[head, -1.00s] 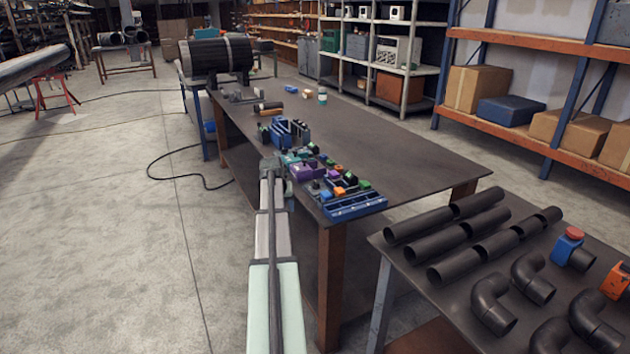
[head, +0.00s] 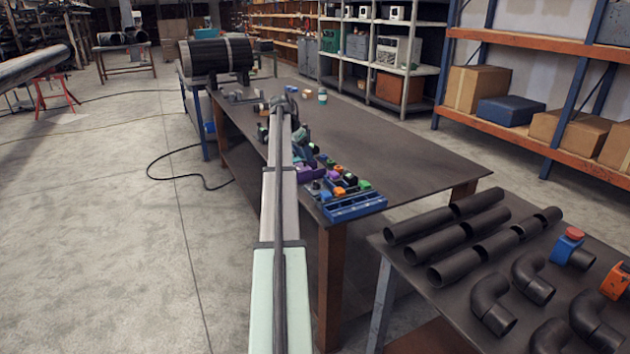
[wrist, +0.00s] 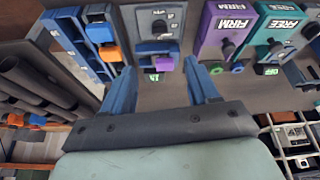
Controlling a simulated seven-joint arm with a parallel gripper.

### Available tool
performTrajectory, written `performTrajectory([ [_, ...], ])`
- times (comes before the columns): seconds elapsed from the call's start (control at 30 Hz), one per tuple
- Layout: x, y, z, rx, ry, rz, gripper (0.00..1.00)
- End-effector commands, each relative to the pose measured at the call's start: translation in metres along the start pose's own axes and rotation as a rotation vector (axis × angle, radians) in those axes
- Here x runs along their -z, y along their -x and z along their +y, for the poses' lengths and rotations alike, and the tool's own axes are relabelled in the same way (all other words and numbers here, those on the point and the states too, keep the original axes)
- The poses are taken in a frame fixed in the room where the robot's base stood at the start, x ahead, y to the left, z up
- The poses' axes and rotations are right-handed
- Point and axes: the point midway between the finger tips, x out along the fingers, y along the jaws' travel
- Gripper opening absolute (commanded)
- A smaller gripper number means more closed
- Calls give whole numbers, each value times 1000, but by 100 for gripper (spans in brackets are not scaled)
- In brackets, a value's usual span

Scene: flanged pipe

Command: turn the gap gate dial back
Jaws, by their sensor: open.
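My gripper (wrist: 160,80) shows in the wrist view with its two blue fingers spread apart and nothing between them. In the head view my arm's far end is over the bench, and its jaws cannot be made out. I cannot tell whether this is the gap gate dial. Right of it are a purple unit (wrist: 225,30) marked FIRM and a teal unit (wrist: 275,32) marked FREE. No finger visibly touches a knob.
A blue slotted tray (head: 355,210) lies at the bench's near end. Black pipes and elbows lie on the nearer table (head: 400,255). A large black pipe (head: 215,55) stands at the far end. The right side of the bench (head: 400,150) is clear.

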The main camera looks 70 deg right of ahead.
Motion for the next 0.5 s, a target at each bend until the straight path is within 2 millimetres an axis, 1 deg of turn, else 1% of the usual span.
performTrajectory([
  [0.17, 0, -3, 0, 0, -61, -1, 60],
  [0.27, 0, -11, 0, 0, -64, -1, 60],
  [0.37, -1, -25, 0, -1, -63, -2, 60],
  [0.5, -1, -49, 0, 0, -62, -2, 60],
])
